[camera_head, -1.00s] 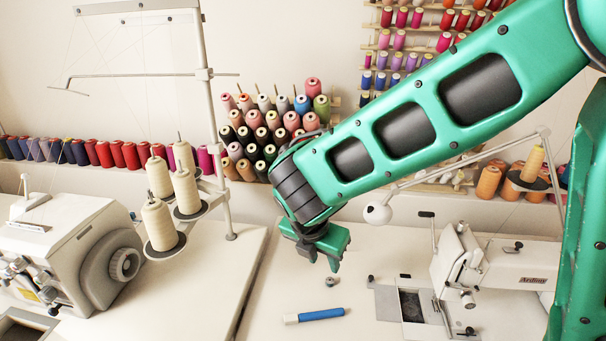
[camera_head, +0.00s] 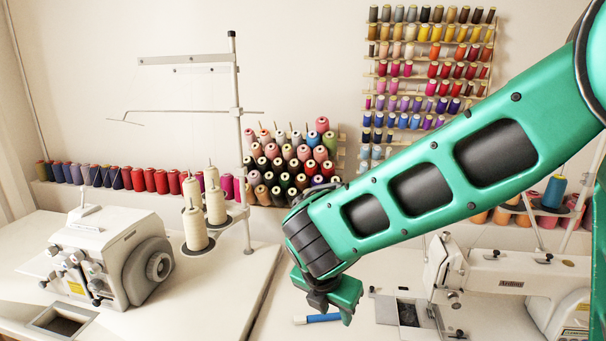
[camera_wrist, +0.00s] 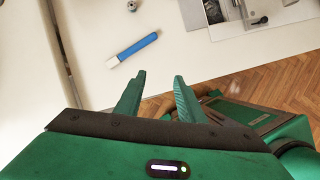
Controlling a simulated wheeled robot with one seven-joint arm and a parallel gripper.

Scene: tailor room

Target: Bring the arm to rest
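My gripper (camera_head: 335,303) is in the air over the front part of the white sewing table (camera_head: 262,325). In the wrist view my gripper (camera_wrist: 160,82) shows two green fingers spread apart with nothing between them. A blue tool with a white end (camera_wrist: 137,47) lies on the table ahead of the fingers, apart from them. In the head view the blue tool (camera_head: 318,319) is partly hidden behind my gripper.
A sewing machine (camera_head: 105,258) stands on the left table and another (camera_head: 490,275) at the right. A thread stand (camera_head: 240,150) rises between them. Thread racks (camera_head: 425,75) line the back wall. Wooden floor (camera_wrist: 260,95) shows beyond the table edge.

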